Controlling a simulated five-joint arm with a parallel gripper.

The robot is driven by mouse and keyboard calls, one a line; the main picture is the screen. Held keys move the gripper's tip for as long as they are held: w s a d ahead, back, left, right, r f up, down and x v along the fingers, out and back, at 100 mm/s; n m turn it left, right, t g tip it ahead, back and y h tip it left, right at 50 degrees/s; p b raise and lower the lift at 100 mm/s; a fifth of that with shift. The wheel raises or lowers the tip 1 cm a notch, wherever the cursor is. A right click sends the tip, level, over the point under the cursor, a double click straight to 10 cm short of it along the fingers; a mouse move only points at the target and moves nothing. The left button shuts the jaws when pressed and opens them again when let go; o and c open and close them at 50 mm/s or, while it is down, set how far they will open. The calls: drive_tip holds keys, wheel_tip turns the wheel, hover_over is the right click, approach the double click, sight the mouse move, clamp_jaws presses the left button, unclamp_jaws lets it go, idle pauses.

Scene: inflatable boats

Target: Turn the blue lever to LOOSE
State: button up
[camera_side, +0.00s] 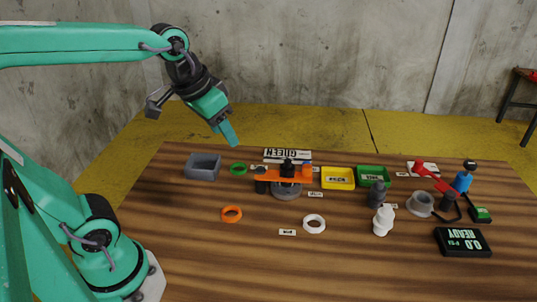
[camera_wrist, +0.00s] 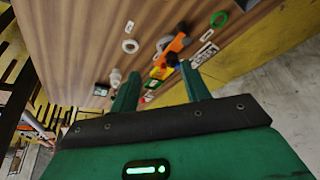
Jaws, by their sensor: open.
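My gripper (camera_side: 229,133) is high above the back left of the table, well clear of everything on it. In the wrist view its two green fingers (camera_wrist: 160,71) stand wide apart with nothing held. An orange bar (camera_side: 282,176) lies across a round grey base with black knobs. I cannot tell which is the lever. No LOOSE mark is readable.
A grey bin (camera_side: 203,166), yellow tray (camera_side: 338,178) and green tray (camera_side: 373,176) stand along the back. An orange ring (camera_side: 231,214), white ring (camera_side: 314,223) and white bottle (camera_side: 383,220) lie nearer. A red lever (camera_side: 432,177) and black READY box (camera_side: 462,241) are right. The front is clear.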

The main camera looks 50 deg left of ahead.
drive_tip(key=w+a+f+g, duration=0.2)
drive_tip(key=w, duration=1.5)
drive_tip(key=w+f+g, duration=0.1)
drive_tip(key=w+f, duration=0.3)
drive_tip(key=w+a+f, duration=0.1)
drive_tip(key=w+f, duration=0.3)
drive_tip(key=f, duration=0.1)
drive_tip(key=w+f+g, duration=0.1)
drive_tip(key=w+f, duration=0.4)
drive_tip(key=shift+a+m+g, duration=0.25)
drive_tip(key=shift+m+g, duration=0.05)
drive_tip(key=shift+w+f, duration=0.15)
drive_tip(key=shift+f, duration=0.05)
drive_tip(key=shift+f, duration=0.15)
drive_tip(key=shift+f, duration=3.75)
